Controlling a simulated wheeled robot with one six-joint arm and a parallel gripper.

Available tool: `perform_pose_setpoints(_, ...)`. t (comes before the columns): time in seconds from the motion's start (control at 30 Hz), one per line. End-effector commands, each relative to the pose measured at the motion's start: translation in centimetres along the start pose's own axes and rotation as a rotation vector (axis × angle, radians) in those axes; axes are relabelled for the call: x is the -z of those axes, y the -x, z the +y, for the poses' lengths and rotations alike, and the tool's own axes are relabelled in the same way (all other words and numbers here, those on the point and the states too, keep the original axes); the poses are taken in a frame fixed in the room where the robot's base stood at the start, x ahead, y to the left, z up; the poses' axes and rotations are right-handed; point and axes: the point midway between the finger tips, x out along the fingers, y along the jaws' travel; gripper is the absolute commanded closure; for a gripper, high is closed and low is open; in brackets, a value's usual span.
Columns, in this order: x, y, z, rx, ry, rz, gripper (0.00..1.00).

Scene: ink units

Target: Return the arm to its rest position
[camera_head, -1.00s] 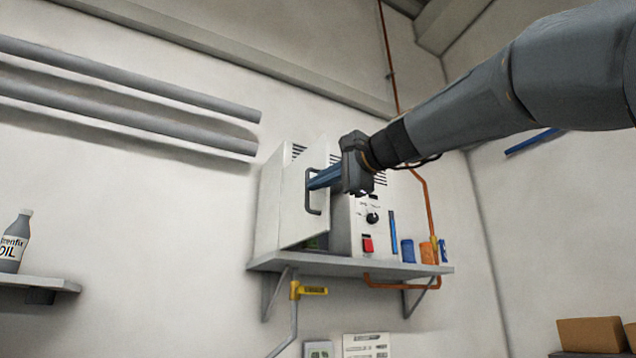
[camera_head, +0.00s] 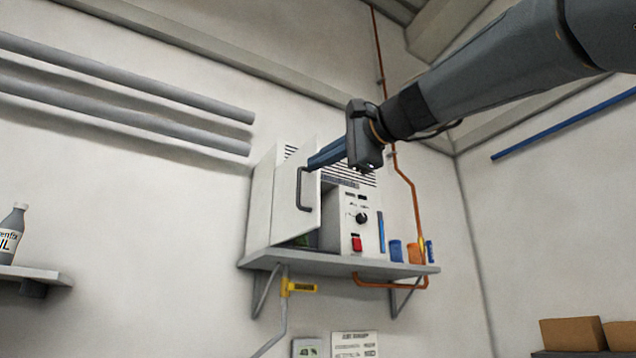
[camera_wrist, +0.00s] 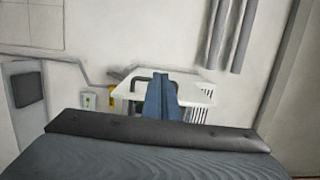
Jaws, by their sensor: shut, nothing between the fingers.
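My gripper (camera_head: 318,160) reaches in from the upper right in the head view, its blue fingers together and empty. The fingertips appear at the upper part of the white cabinet door (camera_head: 284,207), just above its dark handle (camera_head: 303,188); whether they touch the door I cannot tell. The door stands partly open on a white unit (camera_head: 262,205) on a wall shelf.
An orange pipe (camera_head: 402,170) runs up the wall. Grey pipes (camera_head: 120,105) run along the left wall. Open air lies below my arm.

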Motion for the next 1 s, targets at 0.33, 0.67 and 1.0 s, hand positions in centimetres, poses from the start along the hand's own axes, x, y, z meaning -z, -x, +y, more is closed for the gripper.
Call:
perform_pose_setpoints(0.33,0.3,-0.1,0.7,-0.011,0.001,0.006,1.0)
perform_pose_setpoints(0.67,7.7,-3.1,16.3,-0.271,0.091,0.115,1.0)
perform_pose_setpoints(1.0,13.6,-1.0,39.0,-0.664,0.26,0.145,1.0)
